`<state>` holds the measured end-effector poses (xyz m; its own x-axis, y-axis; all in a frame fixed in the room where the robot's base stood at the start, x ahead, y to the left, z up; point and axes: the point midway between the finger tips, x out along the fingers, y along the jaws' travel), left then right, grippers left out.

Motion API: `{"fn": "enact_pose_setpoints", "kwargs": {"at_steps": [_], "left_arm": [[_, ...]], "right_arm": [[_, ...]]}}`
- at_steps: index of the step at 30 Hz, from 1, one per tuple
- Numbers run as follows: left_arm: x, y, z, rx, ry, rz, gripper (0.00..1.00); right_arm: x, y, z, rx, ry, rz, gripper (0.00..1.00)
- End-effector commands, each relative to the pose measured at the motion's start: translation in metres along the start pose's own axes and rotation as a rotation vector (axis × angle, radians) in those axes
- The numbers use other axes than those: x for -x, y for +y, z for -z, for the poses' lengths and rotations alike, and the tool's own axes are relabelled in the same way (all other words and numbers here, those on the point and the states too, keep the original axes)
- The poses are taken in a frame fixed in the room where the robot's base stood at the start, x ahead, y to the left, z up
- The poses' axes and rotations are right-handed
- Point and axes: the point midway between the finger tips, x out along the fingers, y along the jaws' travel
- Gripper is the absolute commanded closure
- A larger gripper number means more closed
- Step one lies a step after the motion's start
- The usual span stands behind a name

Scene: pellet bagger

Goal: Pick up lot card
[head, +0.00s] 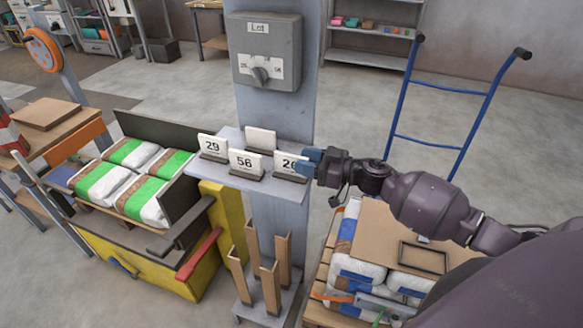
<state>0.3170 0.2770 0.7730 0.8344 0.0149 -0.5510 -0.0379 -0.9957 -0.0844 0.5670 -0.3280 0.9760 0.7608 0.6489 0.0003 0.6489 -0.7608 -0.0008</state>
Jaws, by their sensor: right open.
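Several white lot cards stand in dark holders on a small grey shelf (232,182) fixed to the post. One card reads 29 (212,146), one reads 56 (245,163), and a card at the back (261,139) shows no number. The card at the right (287,161) seems to read 26; its right part is hidden by my right gripper. My right gripper (311,161), with blue fingers, is open at this card's right edge. I cannot tell whether it touches the card. My left gripper is not in view.
A grey Lot dial box (264,52) hangs above the shelf. Wooden uprights (268,285) stand below it. A yellow machine with green-and-white bags (131,152) is at left. Stacked bags (352,272) and a blue hand truck (442,87) are at right.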

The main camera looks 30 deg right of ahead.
Motion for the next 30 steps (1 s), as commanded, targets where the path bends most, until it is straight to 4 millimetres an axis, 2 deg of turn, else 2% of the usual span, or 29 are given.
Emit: {"fn": "enact_pose_setpoints", "kwargs": {"at_steps": [3,6,15,23,24,30], "left_arm": [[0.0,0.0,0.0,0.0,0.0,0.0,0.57],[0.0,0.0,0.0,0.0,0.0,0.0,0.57],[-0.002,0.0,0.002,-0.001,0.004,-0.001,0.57],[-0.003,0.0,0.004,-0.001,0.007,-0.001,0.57],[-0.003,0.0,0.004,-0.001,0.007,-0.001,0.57],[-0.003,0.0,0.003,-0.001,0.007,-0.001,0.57]], "right_arm": [[-0.017,-0.001,0.0,0.001,0.002,0.001,0.57],[-0.025,-0.001,-0.001,0.001,0.001,0.001,0.57],[-0.029,-0.001,-0.001,0.001,0.0,0.0,0.57],[-0.028,-0.001,-0.001,0.001,0.0,0.0,0.97],[-0.028,-0.001,-0.001,0.001,0.0,0.0,1.0],[-0.028,-0.001,-0.001,0.001,0.0,0.001,1.0]]}}
